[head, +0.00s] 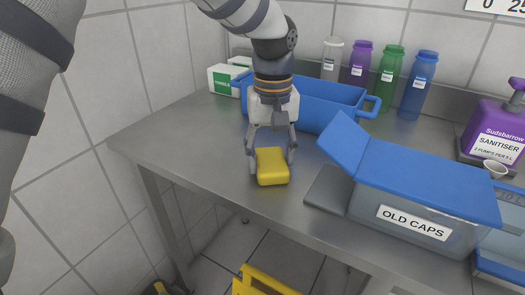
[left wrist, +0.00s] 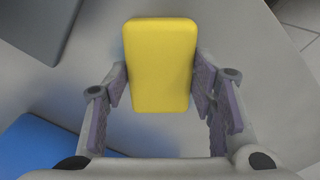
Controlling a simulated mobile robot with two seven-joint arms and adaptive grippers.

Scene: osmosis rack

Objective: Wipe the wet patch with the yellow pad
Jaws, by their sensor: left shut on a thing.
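The yellow pad (head: 272,167) is a thick rounded block over the front left part of the steel bench. My left gripper (head: 272,160) comes down from above and is shut on the pad, with a finger on each side. In the left wrist view the pad (left wrist: 160,65) sits between the two finger pads of the gripper (left wrist: 161,90). I cannot tell whether the pad touches the bench or is slightly above it. I cannot make out a wet patch in either view. My right gripper does not show.
A blue tub (head: 318,103) stands behind the gripper. A lidded bin labelled OLD CAPS (head: 400,210) stands to the right, beside a flat grey plate (head: 327,190). Several bottles (head: 390,75) line the wall. A purple sanitiser container (head: 495,130) stands far right. The bench's left end (head: 150,137) is clear.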

